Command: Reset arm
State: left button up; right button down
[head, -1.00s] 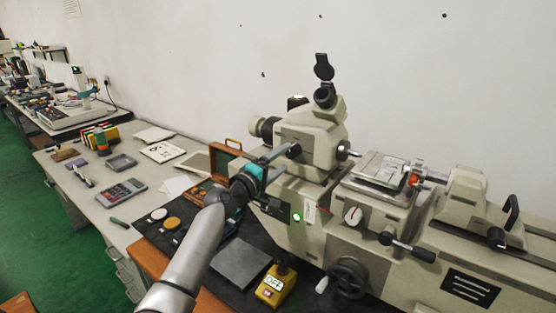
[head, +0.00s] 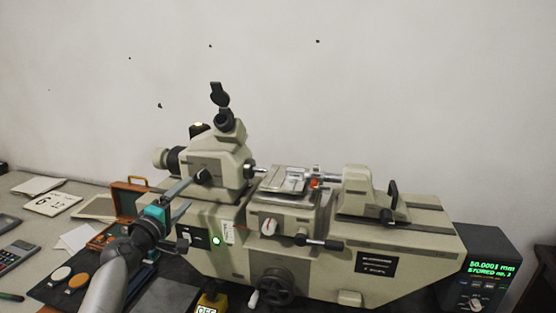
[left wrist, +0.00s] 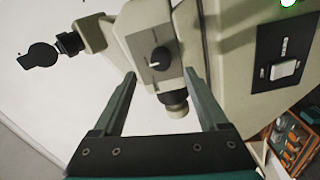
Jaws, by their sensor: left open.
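My left gripper (head: 182,203) is open and empty in the head view, in front of the left end of a large beige measuring machine (head: 400,236). In the left wrist view its two fingers (left wrist: 162,108) stand wide apart, with nothing between them; the machine's head with a dark knob (left wrist: 160,58) shows beyond. I cannot tell how far the fingers are from the machine. My left arm comes in from the bottom left of the head view. My right gripper is not in view.
A display box (head: 485,270) with green digits stands at the right. An open wooden case (head: 130,195) sits behind my gripper. Gauge discs lie on a dark mat (head: 45,290). A yellow switch box (head: 208,302) is at the bottom edge. A calculator (head: 14,255) lies at the left.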

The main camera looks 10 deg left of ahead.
pick_arm(q)
jog(key=s+d+f+m+g+h, duration=0.3)
jog(key=s+d+f+m+g, duration=0.75)
jog(key=s+d+f, duration=0.75)
jog(key=s+f+m+g+y, duration=0.1)
jog(key=s+m+g+y, duration=0.15)
jog(key=s, duration=0.85)
jog(key=s+f+m+g+y, duration=0.2)
jog(key=s+m, duration=0.2)
jog(key=s, duration=0.7)
notch_tip(320, 180, down, 26)
jog(key=g+b, duration=0.1)
jog(key=b, duration=0.5)
jog(key=s+a+f+b, duration=0.1)
jog(key=s+f+b, duration=0.2)
jog(key=s+f, duration=0.5)
jog(key=s+a+f+g+b, duration=0.1)
jog(key=s+a+f+b, duration=0.1)
jog(key=s+f, duration=0.7)
notch_tip(320, 180, down, 6)
jog(key=shift+a+r+b, duration=0.15)
jog(key=shift+r+b, duration=0.05)
jog(key=shift+b, duration=0.65)
